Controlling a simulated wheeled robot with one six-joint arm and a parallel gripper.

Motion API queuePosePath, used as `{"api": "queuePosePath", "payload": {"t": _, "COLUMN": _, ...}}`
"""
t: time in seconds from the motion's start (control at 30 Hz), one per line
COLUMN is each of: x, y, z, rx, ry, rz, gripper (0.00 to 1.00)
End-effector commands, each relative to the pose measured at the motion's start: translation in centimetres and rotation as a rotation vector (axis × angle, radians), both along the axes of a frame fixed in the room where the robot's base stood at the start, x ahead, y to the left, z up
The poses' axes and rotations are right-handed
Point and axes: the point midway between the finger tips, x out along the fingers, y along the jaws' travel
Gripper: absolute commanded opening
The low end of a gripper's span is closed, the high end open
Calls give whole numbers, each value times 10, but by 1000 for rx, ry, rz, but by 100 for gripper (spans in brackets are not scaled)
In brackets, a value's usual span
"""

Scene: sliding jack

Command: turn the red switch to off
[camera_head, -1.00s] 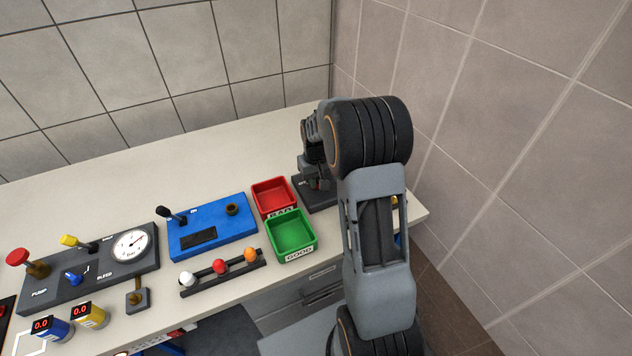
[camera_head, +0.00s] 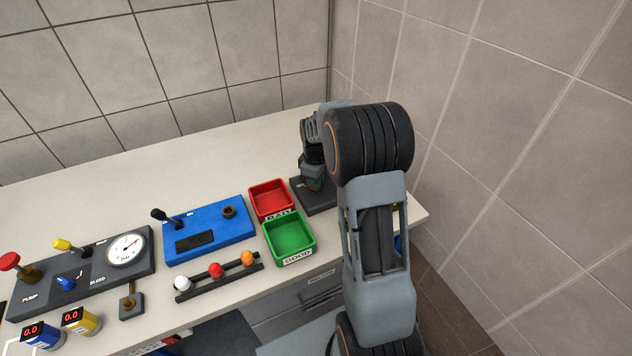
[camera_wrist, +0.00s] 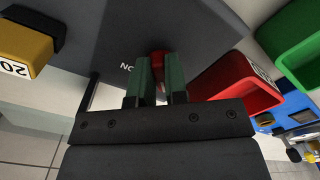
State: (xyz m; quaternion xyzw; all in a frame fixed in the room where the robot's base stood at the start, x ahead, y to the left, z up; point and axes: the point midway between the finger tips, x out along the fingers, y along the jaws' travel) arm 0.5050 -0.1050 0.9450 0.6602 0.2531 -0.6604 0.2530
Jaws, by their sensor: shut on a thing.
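The red switch (camera_wrist: 157,57) sticks up from a dark grey panel (camera_wrist: 105,50) in the wrist view, with white letters reading "NO" at its left. My gripper (camera_wrist: 161,72) is shut on the switch, its two green-padded fingers on either side of it. The fingers and gripper body hide part of the switch. In the head view my gripper (camera_head: 312,184) is down at the dark panel (camera_head: 322,203) at the bench's right end. There the arm hides much of the panel, and the switch's setting cannot be read.
A red tray (camera_head: 291,207) marked BAD and a green tray (camera_head: 309,250) marked GOOD stand close left of the panel. A blue box (camera_head: 215,246) with a black lever is further left. In the wrist view a yellow block (camera_wrist: 28,42) lies near the panel. The bench behind is clear.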

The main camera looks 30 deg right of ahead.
Motion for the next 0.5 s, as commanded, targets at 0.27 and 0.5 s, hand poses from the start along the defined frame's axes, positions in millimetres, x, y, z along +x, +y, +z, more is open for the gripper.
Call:
{"api": "queuePosePath", "payload": {"t": 0.27, "x": 0, "y": 0, "z": 0, "rx": -1, "ry": -1, "rz": 58, "gripper": 0}}
{"api": "queuePosePath", "payload": {"t": 0.5, "x": 1, "y": 0, "z": 1, "rx": -1, "ry": -1, "rz": 67, "gripper": 0}}
